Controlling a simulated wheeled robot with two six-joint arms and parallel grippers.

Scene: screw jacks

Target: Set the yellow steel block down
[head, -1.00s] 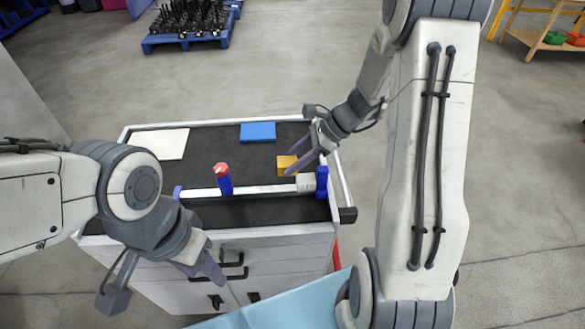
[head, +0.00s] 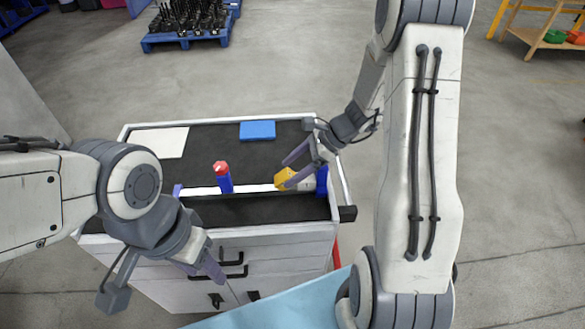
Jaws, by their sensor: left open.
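The yellow steel block (head: 284,180) is tilted at the fingertips of my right gripper (head: 287,174), one finger at each side of it. It overlaps the white bar across the cart top; whether it touches the bar or hangs above it I cannot tell. My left gripper (head: 205,268) is open and empty, in front of the cart's drawers. A blue upright piece with a red top (head: 223,178) stands by the bar, left of the block. A blue part (head: 321,181) is at the bar's right end, partly behind my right gripper.
The cart's dark top (head: 200,145) carries a white sheet (head: 160,141) at the back left and a blue flat block (head: 257,131) at the back. The dark surface between them and the bar is mostly clear. A blue pallet of dark parts (head: 188,38) stands behind.

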